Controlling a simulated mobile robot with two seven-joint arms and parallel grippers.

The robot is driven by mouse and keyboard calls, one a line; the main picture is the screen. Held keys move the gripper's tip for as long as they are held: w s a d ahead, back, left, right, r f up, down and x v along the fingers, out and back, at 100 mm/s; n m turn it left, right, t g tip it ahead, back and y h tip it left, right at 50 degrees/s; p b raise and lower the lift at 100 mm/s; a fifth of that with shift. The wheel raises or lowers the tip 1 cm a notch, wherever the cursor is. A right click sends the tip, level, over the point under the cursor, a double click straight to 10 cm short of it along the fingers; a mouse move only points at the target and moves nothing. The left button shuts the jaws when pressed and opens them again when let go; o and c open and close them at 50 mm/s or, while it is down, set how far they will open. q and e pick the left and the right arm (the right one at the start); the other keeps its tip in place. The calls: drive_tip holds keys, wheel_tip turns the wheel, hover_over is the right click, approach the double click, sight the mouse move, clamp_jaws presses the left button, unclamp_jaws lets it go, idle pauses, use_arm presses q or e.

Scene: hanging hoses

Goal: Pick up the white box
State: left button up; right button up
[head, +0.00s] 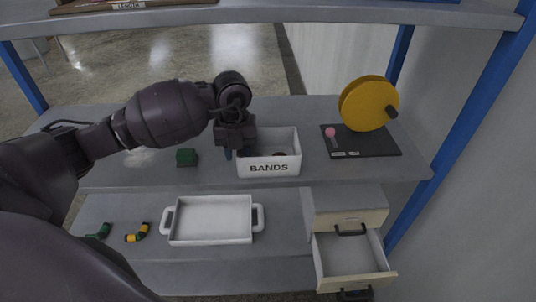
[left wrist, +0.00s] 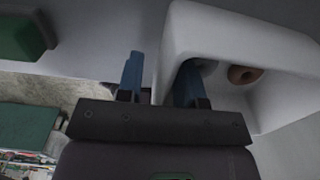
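The white box (head: 268,169) is an open bin labelled "BANDS" on the middle shelf in the head view. It also shows at the upper right of the left wrist view (left wrist: 207,33), with round brownish and grey items inside. My left gripper (head: 236,151) is at the box's left wall, pointing down. In the left wrist view its blue fingers (left wrist: 160,78) stand apart, one outside the wall and one inside the box. A gap shows between the outer finger and the wall, so the gripper is open around the wall. My right gripper is not in view.
A green block (head: 187,157) sits left of the box. A black board (head: 370,145) with a yellow disc (head: 367,104) stands to the right. The lower shelf holds a white tray (head: 211,240), small green and yellow pieces (head: 138,233) and an open drawer (head: 350,262).

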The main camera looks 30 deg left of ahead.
use_arm(q)
drive_tip(key=shift+r, duration=0.1)
clamp_jaws()
